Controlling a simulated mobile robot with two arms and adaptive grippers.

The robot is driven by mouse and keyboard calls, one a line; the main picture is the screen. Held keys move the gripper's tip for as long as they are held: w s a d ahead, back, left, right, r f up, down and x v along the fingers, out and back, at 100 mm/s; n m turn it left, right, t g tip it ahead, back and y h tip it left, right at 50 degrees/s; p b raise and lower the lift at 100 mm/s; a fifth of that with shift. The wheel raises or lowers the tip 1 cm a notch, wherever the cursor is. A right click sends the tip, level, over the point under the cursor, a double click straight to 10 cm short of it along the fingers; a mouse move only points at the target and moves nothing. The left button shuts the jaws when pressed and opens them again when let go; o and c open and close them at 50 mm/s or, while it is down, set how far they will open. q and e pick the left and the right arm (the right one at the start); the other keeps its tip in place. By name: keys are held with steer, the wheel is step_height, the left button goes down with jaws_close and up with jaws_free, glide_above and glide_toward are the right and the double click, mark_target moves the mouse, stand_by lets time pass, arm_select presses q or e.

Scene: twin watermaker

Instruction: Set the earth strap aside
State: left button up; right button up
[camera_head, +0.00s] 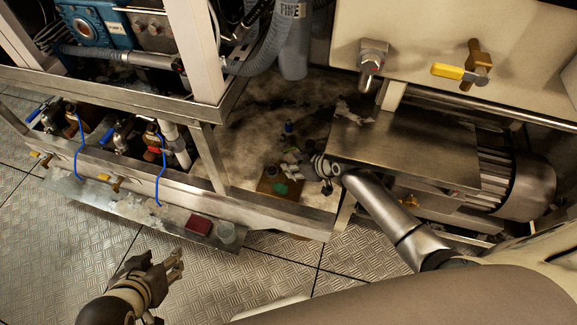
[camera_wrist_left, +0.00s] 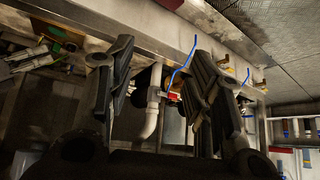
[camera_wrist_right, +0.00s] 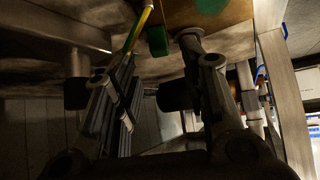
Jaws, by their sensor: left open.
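A yellow-and-green strip, which looks like the earth strap (camera_wrist_right: 138,28), shows at the top of the right wrist view beside a green block (camera_wrist_right: 157,41). Its lower end is near one finger of my right gripper (camera_wrist_right: 160,80); I cannot tell if they touch. This gripper looks open, its fingers well apart. In the head view my right gripper (camera_head: 322,168) is beside a brown plate with a green piece (camera_head: 281,188); the strap is not clear there. My left gripper (camera_head: 178,262) is open and empty over the floor, in front of the steel frame.
A steel frame (camera_head: 265,212) runs between my grippers, with blue cables (camera_head: 160,170) hanging over it. A dark red box (camera_head: 198,225) and a clear cup (camera_head: 227,232) sit on a ledge. A motor (camera_head: 515,185) stands at right. The tread-plate floor (camera_head: 215,285) is clear.

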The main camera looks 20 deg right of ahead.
steer(key=b+x, duration=0.1)
steer(key=x, duration=0.2)
steer(key=shift+w+a+f, duration=0.1)
steer(key=shift+w+f, duration=0.15)
arm_select(q)
steer(key=w+d+r+t+h, duration=0.1)
steer(key=w+d+r+t, duration=0.1)
steer(key=w+r+t, duration=0.3)
steer(key=shift+w+d+r+b, duration=0.4)
steer(key=shift+w+r, duration=0.15)
steer(key=shift+w, duration=0.6)
arm_select(e)
steer(key=shift+w+a+f, duration=0.15)
steer(key=shift+w+f, duration=0.1)
jaws_close()
